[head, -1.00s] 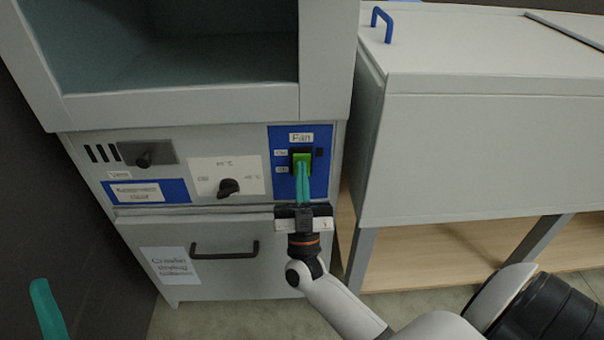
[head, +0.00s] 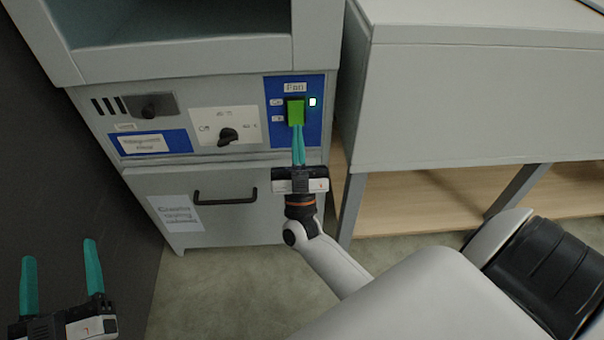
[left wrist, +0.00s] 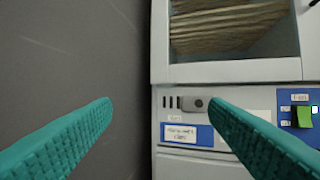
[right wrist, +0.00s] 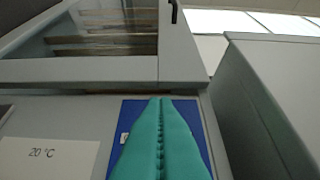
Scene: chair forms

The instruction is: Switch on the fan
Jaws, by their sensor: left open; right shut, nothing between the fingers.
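The green fan switch (head: 296,112) sits on a blue panel (head: 312,135) labelled "Fan". A small square light beside it (head: 312,102) glows white. The switch and the lit square also show at the right edge of the left wrist view (left wrist: 304,117). My right gripper (head: 298,130) is shut and empty, its teal fingertips at the lower edge of the switch; I cannot tell whether they touch it. In the right wrist view the shut fingers (right wrist: 160,105) hide the switch. My left gripper (head: 60,262) is open and empty at the lower left, away from the cabinet.
The grey cabinet has a black knob (head: 228,135), another dark knob (head: 150,108) and a drawer with a black handle (head: 225,197). A grey box-like unit (head: 470,100) stands on a wooden-shelved frame at the right. A dark wall (head: 60,150) is at the left.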

